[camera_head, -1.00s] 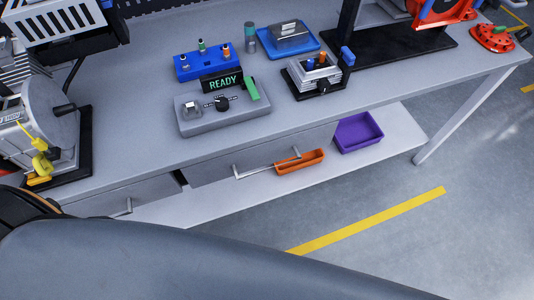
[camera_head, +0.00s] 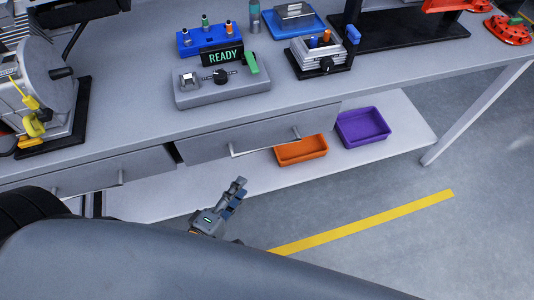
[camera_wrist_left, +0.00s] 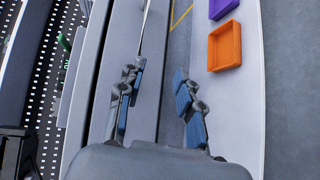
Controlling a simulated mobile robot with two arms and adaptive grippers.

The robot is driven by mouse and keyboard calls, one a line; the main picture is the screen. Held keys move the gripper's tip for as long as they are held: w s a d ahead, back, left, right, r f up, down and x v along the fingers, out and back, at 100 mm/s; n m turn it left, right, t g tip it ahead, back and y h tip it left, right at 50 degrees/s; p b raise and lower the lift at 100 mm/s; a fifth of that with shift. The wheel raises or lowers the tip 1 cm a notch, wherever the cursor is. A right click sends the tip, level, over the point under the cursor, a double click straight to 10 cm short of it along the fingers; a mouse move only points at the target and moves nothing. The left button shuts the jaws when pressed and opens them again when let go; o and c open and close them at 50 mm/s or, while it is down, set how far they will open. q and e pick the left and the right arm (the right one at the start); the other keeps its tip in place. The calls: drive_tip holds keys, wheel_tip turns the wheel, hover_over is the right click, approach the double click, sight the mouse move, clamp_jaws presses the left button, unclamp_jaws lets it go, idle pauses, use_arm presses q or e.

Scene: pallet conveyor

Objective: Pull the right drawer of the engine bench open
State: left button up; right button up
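The engine bench (camera_head: 135,130) has a right drawer (camera_head: 255,138) and a left drawer (camera_head: 85,176). The right drawer's front looks closed. Its bar handle (camera_head: 265,142) runs across the front. My left gripper (camera_head: 238,189) is in front of and below that handle, apart from it in the head view. In the left wrist view my left gripper (camera_wrist_left: 157,78) has its two fingers spread, with nothing held between them. The thin handle bar (camera_wrist_left: 146,30) lies beyond the fingertips, near the left finger. My right gripper is not in view.
Under the bench, a lower shelf (camera_head: 400,120) holds an orange bin (camera_head: 301,150) and a purple bin (camera_head: 362,127). A grey control box with a READY sign (camera_head: 222,56) stands on top. The floor in front, with a yellow line (camera_head: 370,220), is clear.

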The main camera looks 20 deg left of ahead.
sight(265, 147)
use_arm(q)
drive_tip(key=shift+n+t, duration=0.3)
drive_tip(key=shift+n, duration=0.3)
drive_tip(key=r+x, duration=0.1)
drive_tip(key=x, duration=0.3)
drive_tip(key=r+p+x, duration=0.1)
drive_tip(key=x, duration=0.4)
drive_tip(key=r+x, duration=0.1)
drive_tip(key=x, duration=0.3)
drive_tip(key=shift+w+d+f+p, duration=0.1)
drive_tip(key=shift+w+p, duration=0.25)
drive_tip(key=shift+w, duration=0.1)
clamp_jaws()
